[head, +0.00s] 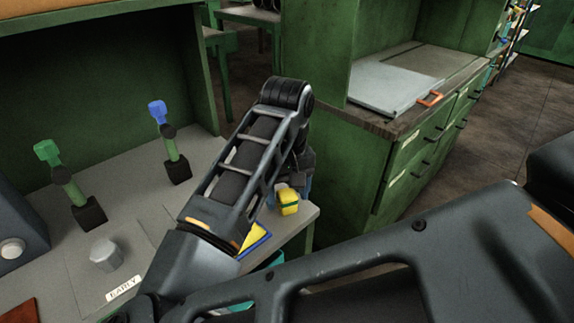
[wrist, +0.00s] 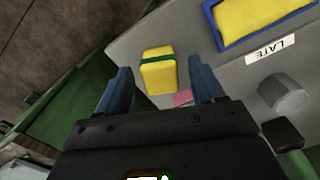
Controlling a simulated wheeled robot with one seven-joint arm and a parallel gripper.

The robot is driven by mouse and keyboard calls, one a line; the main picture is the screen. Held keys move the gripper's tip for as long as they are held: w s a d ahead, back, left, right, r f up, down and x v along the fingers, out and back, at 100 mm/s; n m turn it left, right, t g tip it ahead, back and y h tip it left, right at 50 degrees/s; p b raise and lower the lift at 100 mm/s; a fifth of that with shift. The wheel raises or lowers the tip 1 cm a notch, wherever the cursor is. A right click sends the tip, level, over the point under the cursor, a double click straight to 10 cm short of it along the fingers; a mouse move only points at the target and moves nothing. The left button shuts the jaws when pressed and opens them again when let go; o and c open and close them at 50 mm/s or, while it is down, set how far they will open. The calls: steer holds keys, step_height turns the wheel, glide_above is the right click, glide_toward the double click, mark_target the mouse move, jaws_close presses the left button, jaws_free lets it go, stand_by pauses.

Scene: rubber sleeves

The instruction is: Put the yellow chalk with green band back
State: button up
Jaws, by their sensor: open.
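The yellow chalk with a green band (wrist: 158,75) is a small block lying on the grey tabletop near its edge. In the head view the yellow chalk (head: 289,203) shows just below my gripper (head: 303,172), partly covered by it. In the wrist view my gripper (wrist: 160,80) is open, with one blue finger on each side of the chalk and visible gaps between. I cannot tell how far above the table the fingertips are. A blue-rimmed tray (wrist: 213,30) with a yellow inside lies close by, beside a "LATE" label (wrist: 270,50).
A grey cylinder (head: 105,255) stands near an "EARLY" label (head: 123,288). Two black-based stands, one green-topped (head: 88,212) and one blue-topped (head: 177,170), are at the left. A pink piece (wrist: 182,98) lies near my right finger. A green cabinet (head: 345,180) stands across a gap.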

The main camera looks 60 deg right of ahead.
mark_target(287, 193)
step_height(287, 193, up, 11)
steer(key=b, duration=0.1)
steer(key=shift+r, duration=0.15)
